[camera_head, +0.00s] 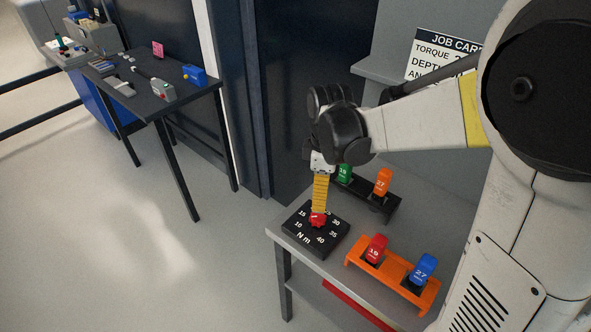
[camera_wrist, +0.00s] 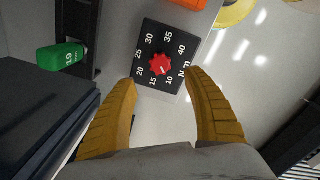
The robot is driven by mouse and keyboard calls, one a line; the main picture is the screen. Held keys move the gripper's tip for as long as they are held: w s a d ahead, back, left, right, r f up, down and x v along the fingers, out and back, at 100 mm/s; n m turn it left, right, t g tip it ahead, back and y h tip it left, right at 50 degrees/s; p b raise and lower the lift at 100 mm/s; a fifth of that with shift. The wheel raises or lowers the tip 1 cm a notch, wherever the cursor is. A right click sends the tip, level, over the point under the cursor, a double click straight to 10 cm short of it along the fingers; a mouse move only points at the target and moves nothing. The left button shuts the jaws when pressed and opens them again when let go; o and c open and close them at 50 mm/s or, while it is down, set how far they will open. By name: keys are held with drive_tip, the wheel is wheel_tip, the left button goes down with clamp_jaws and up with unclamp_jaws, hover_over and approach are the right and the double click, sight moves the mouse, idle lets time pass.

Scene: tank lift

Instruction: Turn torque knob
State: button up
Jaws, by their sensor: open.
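The torque knob (camera_head: 318,220) is a red, lobed knob on a black square dial plate (camera_head: 301,236) marked in N m with numbers from 10 to 40. The plate lies at the near left corner of the grey table. My gripper (camera_head: 319,208) points down over the knob, with yellow fingers. In the wrist view the knob (camera_wrist: 160,64) shows beyond and between the open fingertips (camera_wrist: 167,82), with nothing between them. A white mark on the knob is too small to read surely. In the head view the fingers overlap the knob's top; contact cannot be told.
An orange rack (camera_head: 395,290) holds a red 19 piece (camera_head: 375,248) and a blue 27 piece (camera_head: 421,270). A black rack (camera_head: 366,200) behind holds a green 19 piece (camera_head: 344,173) and an orange 27 piece (camera_head: 383,182). A job card (camera_head: 440,58) stands at the back.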

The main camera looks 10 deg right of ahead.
sight(319, 217)
drive_tip(key=shift+w+f, duration=0.25)
drive_tip(key=f+b, duration=0.1)
drive_tip(key=f, duration=0.2)
drive_tip(key=f+b, duration=0.1)
drive_tip(key=f, duration=0.3)
drive_tip(key=f+b, duration=0.2)
drive_tip(key=f, duration=0.1)
drive_tip(key=shift+s+f, duration=0.15)
drive_tip(key=shift+s, duration=0.15)
drive_tip(key=shift+c, duration=0.3)
drive_tip(key=c, duration=1.1)
